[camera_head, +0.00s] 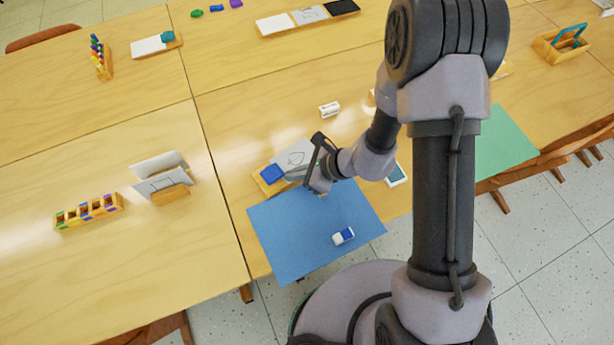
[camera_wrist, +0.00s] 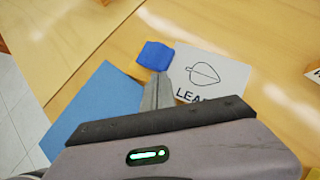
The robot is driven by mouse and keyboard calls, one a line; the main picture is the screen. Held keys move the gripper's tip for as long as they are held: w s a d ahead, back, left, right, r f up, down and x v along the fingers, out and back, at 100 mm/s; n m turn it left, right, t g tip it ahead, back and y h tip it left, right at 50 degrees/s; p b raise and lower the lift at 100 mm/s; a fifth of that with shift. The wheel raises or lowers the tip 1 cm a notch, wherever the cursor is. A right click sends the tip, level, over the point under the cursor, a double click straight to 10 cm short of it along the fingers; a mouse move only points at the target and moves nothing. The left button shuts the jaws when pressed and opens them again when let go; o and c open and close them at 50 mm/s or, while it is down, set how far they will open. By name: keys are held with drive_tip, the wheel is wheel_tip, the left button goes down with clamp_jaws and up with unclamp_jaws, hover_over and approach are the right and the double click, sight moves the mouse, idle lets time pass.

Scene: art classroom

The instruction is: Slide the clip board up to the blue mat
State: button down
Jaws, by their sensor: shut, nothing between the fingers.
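The clip board (camera_head: 262,187) lies on the table just beyond the blue mat (camera_head: 300,235). It has a blue clip (camera_head: 271,174) at its left end and a white sheet with a leaf drawing (camera_head: 299,151). In the wrist view the blue clip (camera_wrist: 155,55) and the leaf sheet (camera_wrist: 209,75) are clear, with the blue mat (camera_wrist: 95,108) to the left. My gripper (camera_head: 291,175) is shut and empty, its fingertips (camera_wrist: 157,92) low at the board beside the clip. The gripper hides part of the board; I cannot tell whether board and mat touch.
A blue and white eraser (camera_head: 343,236) lies on the blue mat. Another white block (camera_head: 329,109) stands behind my gripper. A card holder (camera_head: 168,190) and a wooden rack (camera_head: 88,212) stand on the left table. A green mat (camera_head: 505,140) lies at the right.

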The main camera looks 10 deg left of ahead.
drive_tip(key=shift+a, duration=0.15)
drive_tip(key=shift+w+a+b, duration=0.2)
drive_tip(key=shift+a+b, duration=0.2)
drive_tip(key=shift+a, duration=0.55)
